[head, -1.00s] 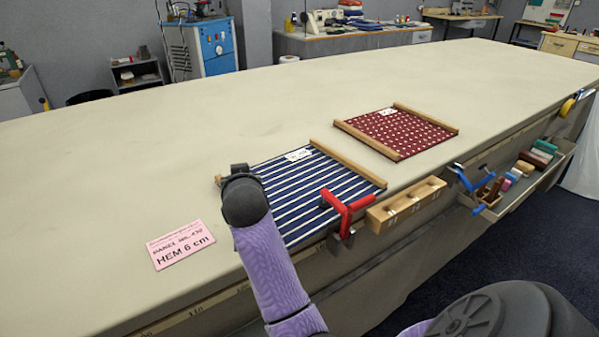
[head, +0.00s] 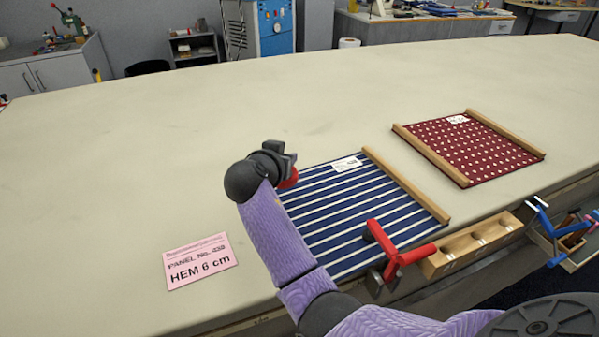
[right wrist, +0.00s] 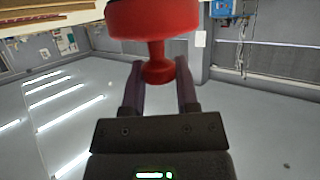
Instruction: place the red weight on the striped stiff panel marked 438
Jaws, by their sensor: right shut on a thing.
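The blue-and-white striped panel (head: 355,228) lies flat on the table, with a wooden bar (head: 405,186) along its right edge and a white tag (head: 346,164) too small to read. My right gripper (head: 283,163) is above the panel's far left corner area. It is shut on the red weight (head: 290,179), mostly hidden behind my arm in the head view. In the right wrist view the weight (right wrist: 153,18) shows its narrow neck between the fingers (right wrist: 160,85). Whether it touches the panel cannot be told. My left gripper is out of view.
A pink card (head: 201,262) reading "PANEL No. 438, HEM 6 cm" lies left of the striped panel. A red dotted panel (head: 470,148) lies to the right. The table's far side is clear.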

